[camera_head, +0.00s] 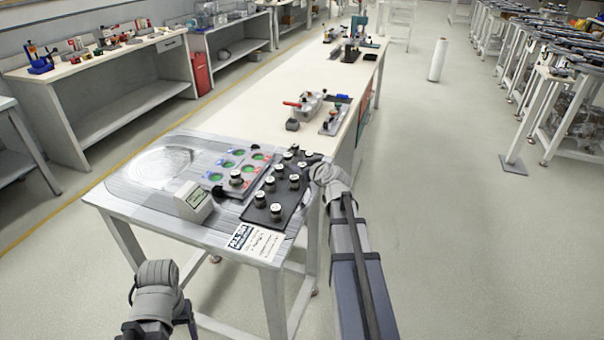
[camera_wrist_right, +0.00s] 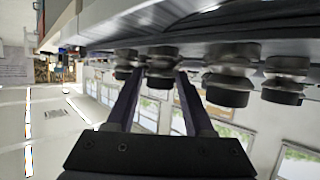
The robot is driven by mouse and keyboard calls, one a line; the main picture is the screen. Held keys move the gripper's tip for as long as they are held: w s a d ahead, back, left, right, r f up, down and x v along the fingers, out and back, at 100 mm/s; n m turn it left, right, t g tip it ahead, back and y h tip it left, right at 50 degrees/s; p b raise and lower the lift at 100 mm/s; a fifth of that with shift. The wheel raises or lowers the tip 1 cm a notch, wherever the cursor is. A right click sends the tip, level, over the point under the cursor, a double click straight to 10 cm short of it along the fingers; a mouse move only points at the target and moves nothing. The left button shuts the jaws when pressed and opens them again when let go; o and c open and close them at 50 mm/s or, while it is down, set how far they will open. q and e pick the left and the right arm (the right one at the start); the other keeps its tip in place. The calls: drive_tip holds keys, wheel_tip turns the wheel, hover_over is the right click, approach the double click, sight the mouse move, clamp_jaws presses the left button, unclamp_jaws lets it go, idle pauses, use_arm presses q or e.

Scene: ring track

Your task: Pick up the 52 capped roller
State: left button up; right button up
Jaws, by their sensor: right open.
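Several silver rollers with black parts, such as this roller (camera_head: 277,210), stand in rows on a black tray (camera_head: 262,224) at the table's right edge. Their numbers are too small to read, so I cannot tell which is the 52 one. My right gripper (camera_head: 311,163) is low at the right side of the tray. In the right wrist view, which is upside down, my right gripper (camera_wrist_right: 160,75) is open. One roller (camera_wrist_right: 161,54) appears in line with the gap between its fingertips; contact cannot be told. My left gripper (camera_head: 160,325) is at the bottom left, its fingers unclear.
A grey board (camera_head: 214,178) with green and red round spots lies left of the tray, with one roller (camera_head: 236,178) on it. A small display box (camera_head: 193,202) and a printed card (camera_head: 258,242) lie nearby. A red-handled fixture (camera_head: 307,104) stands farther back.

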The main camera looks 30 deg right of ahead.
sight(302, 165)
drive_tip(key=shift+s, duration=0.1)
drive_tip(key=shift+c, duration=0.2)
clamp_jaws()
drive_tip(key=shift+r, duration=0.2)
wheel_tip(302, 165, up, 10)
drive_tip(key=p, duration=1)
drive_tip(key=shift+f, duration=0.1)
